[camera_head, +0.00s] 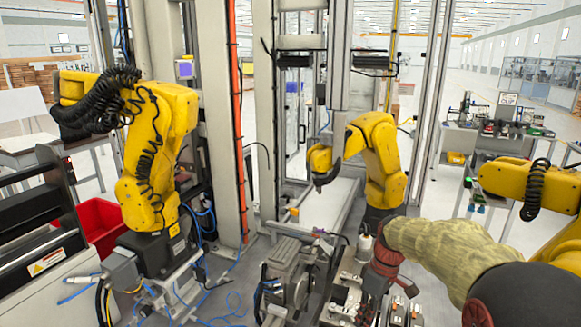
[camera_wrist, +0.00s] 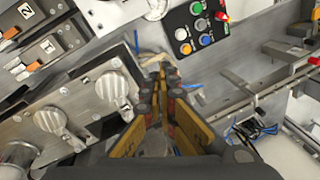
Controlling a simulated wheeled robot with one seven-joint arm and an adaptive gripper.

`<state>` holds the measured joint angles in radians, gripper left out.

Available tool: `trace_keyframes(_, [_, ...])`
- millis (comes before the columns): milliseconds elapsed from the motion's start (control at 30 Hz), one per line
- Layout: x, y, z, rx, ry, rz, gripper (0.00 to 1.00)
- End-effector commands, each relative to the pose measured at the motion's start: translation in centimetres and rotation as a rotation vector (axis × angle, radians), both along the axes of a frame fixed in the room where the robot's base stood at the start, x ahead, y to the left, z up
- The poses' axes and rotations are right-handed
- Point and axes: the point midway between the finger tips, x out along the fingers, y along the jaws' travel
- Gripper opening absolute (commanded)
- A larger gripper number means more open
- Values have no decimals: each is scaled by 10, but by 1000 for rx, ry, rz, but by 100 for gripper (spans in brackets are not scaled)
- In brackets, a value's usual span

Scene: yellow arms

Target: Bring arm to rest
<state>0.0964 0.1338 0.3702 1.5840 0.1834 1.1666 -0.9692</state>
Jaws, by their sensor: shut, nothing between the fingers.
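My arm (camera_head: 440,245), in a tan sleeve, reaches in from the lower right in the head view. My gripper (camera_head: 368,305) hangs low at its end, over the metal fixtures at the bottom centre. In the wrist view its yellow-and-black fingers (camera_wrist: 160,82) meet at the tips. The gripper is shut and empty. Its tips are above a metal machine surface. Whether they touch anything below cannot be told.
A control box (camera_wrist: 196,28) with coloured buttons lies beyond the fingertips. A metal panel with knobs (camera_wrist: 115,90) is left of them. Yellow robot arms stand at left (camera_head: 155,140), centre (camera_head: 383,160) and right (camera_head: 530,185). A metal fixture (camera_head: 295,275) stands left of my gripper.

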Motion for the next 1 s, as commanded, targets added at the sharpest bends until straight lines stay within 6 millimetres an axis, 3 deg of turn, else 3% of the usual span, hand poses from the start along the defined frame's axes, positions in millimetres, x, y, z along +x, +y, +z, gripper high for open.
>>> trace_keyframes(200, [-75,-3,32,-95,-52,-454,0])
trace_keyframes(400, [-144,-4,52,-111,-145,-738,0])
trace_keyframes(700, [-234,-1,65,-73,-323,-848,0])
trace_keyframes(833, [-255,2,74,-47,-394,-835,0])
trace_keyframes(1000, [-261,4,94,-12,-468,-828,0])
